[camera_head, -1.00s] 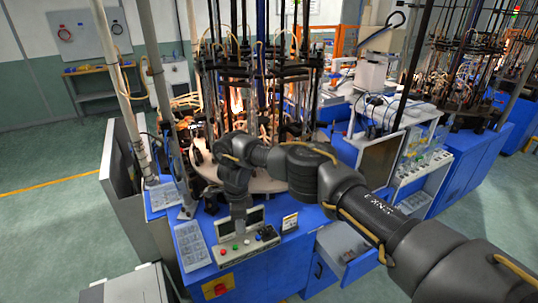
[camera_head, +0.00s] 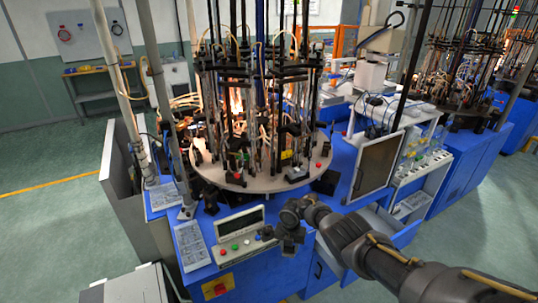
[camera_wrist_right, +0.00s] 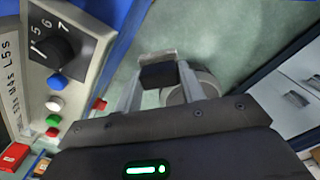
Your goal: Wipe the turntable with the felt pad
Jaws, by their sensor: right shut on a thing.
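The turntable (camera_head: 215,174) is a round, pale grey plate on the blue machine, with several upright rods and fixtures on it. My right gripper (camera_head: 290,246) is in front of the turntable, at the right end of the control panel, apart from the plate. In the right wrist view, my right gripper (camera_wrist_right: 160,84) is shut on a dark block, the felt pad (camera_wrist_right: 158,76), held between the fingertips. Green floor shows beyond the pad. The pad is too small and dark to make out in the head view. My left gripper is not in view.
A control panel (camera_head: 245,242) with coloured buttons and a small screen stands at the machine's front edge. Its knob (camera_wrist_right: 52,48) is close to my gripper in the wrist view. A white cabinet (camera_head: 425,175) stands to the right. Open floor lies at left.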

